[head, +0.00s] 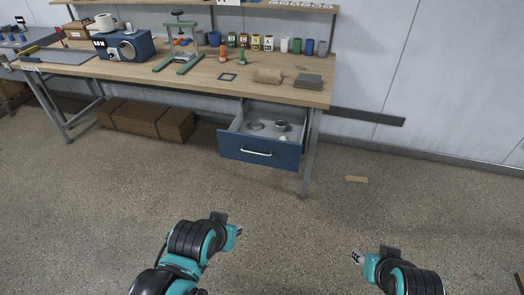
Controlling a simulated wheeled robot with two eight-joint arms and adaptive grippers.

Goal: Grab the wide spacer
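The blue drawer (258,149) under the workbench is pulled open. Inside it lie a flat grey ring (256,126), a smaller, darker ring-like part (281,125) and a small pale item (284,138). I cannot tell for sure which of these is the wide spacer. My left gripper (238,232) is low in the head view, in front of the drawer and apart from it. My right gripper (357,258) is farther right, over open floor. Both are far from the drawer's contents. The fingers are too small to show whether they are open or shut.
A table leg (311,155) stands right of the drawer. The floor in front is mostly clear.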

